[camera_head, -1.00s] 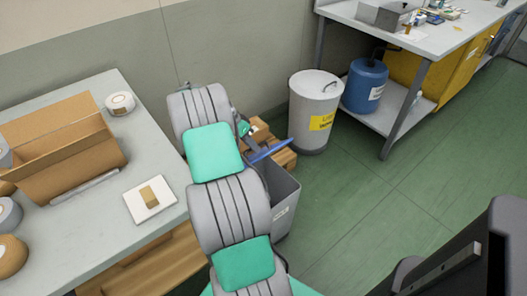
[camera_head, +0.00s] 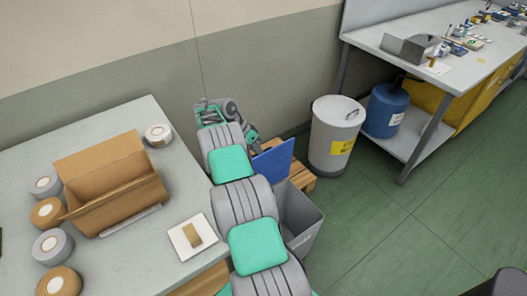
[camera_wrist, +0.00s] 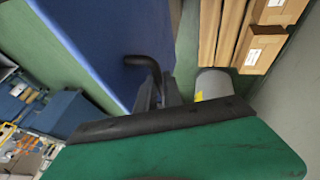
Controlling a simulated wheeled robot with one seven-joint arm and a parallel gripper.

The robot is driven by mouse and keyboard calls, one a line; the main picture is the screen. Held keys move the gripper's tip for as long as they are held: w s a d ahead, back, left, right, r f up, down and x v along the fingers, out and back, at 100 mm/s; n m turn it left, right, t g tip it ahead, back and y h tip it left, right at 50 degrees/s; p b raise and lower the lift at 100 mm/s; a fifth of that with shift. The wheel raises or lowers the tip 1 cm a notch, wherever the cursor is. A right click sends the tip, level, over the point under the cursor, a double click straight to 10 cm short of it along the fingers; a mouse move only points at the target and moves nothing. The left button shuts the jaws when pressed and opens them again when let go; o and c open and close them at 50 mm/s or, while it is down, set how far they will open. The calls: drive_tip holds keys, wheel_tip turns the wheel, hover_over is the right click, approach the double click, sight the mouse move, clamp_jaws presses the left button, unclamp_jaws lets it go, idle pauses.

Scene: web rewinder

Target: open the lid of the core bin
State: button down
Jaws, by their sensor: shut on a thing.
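The core bin (camera_head: 303,222) is a grey open-topped bin beside the table, partly behind my arm. Its blue lid (camera_head: 274,160) stands steeply raised at the bin's back edge, and the bin's mouth shows open in the head view. In the wrist view the lid (camera_wrist: 105,35) fills the upper left as a broad blue panel with a dark bent handle (camera_wrist: 148,68). My gripper (camera_wrist: 160,92) is shut on this handle, its fingers partly hidden by the dark edge of the hand. In the head view my arm mostly hides the gripper.
A table (camera_head: 100,272) with a cardboard box (camera_head: 115,175) and tape rolls stands at left. A lidded grey drum (camera_head: 335,135) and a blue drum (camera_head: 384,110) stand to the right, near a workbench (camera_head: 420,55).

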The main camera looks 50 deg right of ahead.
drive_tip(key=shift+w+a+f, duration=0.15)
drive_tip(key=shift+w+f, duration=0.05)
drive_tip(key=shift+f, duration=0.3)
drive_tip(key=c, duration=1.9)
unclamp_jaws()
drive_tip(key=shift+c, duration=0.2)
drive_tip(key=o, duration=0.3)
drive_tip(key=shift+w, duration=0.1)
drive_tip(key=shift+o, duration=0.8)
drive_tip(key=shift+r, duration=0.25)
drive_tip(key=shift+d, duration=0.2)
